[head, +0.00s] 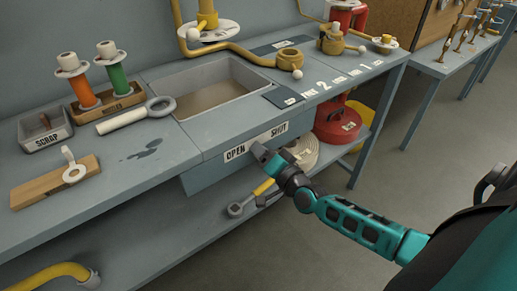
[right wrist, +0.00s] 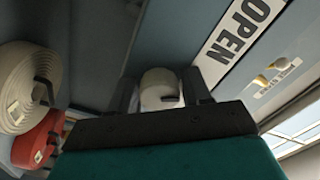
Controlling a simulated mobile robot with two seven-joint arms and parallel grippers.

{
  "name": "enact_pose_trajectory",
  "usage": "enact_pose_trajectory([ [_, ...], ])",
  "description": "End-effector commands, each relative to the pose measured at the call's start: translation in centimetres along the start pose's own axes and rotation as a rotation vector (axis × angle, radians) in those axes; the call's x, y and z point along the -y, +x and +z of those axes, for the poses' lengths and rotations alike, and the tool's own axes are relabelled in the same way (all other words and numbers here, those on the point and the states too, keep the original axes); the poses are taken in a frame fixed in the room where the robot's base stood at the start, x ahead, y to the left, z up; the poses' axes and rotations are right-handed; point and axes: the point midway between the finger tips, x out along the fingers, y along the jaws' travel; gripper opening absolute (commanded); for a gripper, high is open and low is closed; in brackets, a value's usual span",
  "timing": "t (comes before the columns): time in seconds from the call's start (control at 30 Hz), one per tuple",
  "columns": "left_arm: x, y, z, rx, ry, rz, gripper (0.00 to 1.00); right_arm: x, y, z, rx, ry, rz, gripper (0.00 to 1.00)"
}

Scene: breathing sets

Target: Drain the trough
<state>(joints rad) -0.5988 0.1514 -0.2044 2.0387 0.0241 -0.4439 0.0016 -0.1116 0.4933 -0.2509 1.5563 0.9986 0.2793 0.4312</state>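The trough (head: 178,85) is a rectangular basin sunk in the grey bench, with a brownish surface inside. Its front carries a white plate reading OPEN and SHUT (head: 256,141); the OPEN end also shows in the right wrist view (right wrist: 238,32). My right gripper (head: 259,151) is in front of this plate, near its middle. In the right wrist view a white rounded piece (right wrist: 158,88) lies between my right fingers (right wrist: 161,90). Whether they press on it is unclear. In the head view my gripper hides that spot. My left gripper is out of view.
On the bench are a SCRAP box (head: 45,138), a white-handled ring tool (head: 122,121) and a wooden block (head: 50,184). Open floor lies in front.

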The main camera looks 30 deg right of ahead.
Motion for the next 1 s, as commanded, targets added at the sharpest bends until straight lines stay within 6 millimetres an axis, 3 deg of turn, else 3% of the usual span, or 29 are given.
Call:
enact_pose_trajectory([
  [0.13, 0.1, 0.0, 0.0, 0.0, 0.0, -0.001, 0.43, 0.0, 0.0, 0.0, 0.001, -0.001, 0.0, 0.63],
  [0.5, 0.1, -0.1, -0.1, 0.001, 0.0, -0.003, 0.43, 0.0, -0.7, 0.1, 0.002, -0.001, 0.001, 0.63],
  [0.67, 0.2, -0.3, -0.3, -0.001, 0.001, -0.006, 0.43, 0.0, -3.0, 0.1, 0.005, 0.0, 0.003, 0.63],
  [1.0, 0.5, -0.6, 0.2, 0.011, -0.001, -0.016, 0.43, 0.0, -9.7, 0.0, 0.004, -0.002, 0.003, 0.63],
])
